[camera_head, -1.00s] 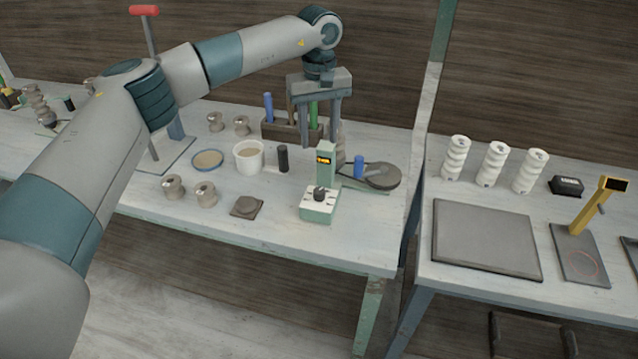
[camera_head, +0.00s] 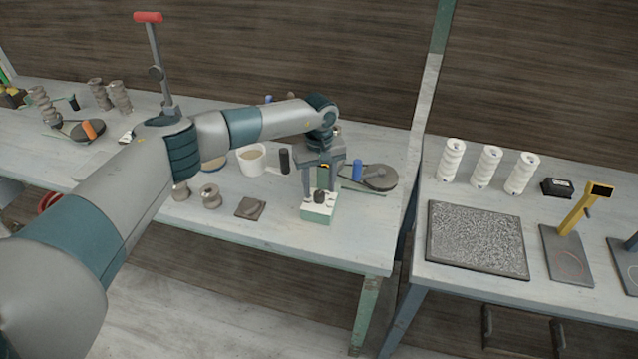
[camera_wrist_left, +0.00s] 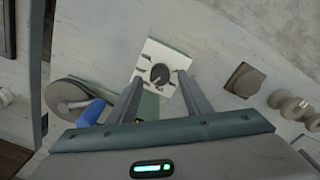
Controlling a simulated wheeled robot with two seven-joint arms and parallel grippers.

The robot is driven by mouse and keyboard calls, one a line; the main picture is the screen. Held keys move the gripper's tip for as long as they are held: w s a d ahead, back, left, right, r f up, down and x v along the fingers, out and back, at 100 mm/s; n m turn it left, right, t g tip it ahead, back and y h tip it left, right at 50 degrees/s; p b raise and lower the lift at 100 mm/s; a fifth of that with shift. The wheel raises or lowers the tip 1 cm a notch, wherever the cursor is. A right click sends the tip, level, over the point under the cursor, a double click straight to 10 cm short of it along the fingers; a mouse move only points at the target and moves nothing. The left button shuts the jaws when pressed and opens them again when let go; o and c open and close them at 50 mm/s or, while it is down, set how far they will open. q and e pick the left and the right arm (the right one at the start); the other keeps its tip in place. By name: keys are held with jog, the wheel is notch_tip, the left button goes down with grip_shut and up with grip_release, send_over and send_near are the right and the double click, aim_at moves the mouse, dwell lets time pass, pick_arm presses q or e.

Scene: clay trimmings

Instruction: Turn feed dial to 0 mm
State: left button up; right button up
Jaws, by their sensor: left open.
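The feed dial (camera_head: 319,196) is a small black knob on the white top face of a green-based device (camera_head: 317,215) near the front of the left table. In the left wrist view the dial (camera_wrist_left: 160,74) sits on the white panel (camera_wrist_left: 152,56) with dark marks around it; a light pointer line shows on the knob, but the marks are too small to read. My left gripper (camera_head: 319,190) is open, pointing down, with one finger on each side of the dial. In the left wrist view the gripper (camera_wrist_left: 161,78) shows gaps between fingers and knob. My right gripper is out of view.
A black cylinder (camera_head: 284,161) and a white cup (camera_head: 251,159) stand left of the device. A grey wheel (camera_head: 380,177) with a blue handle (camera_head: 357,169) is to its right. A dark square block (camera_head: 250,207) lies front left. White spirals stand on the right table.

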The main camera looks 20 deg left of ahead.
pick_arm(q)
jog(key=shift+f, duration=0.5)
jog(key=c, duration=1.1)
jog(key=shift+o, duration=0.2)
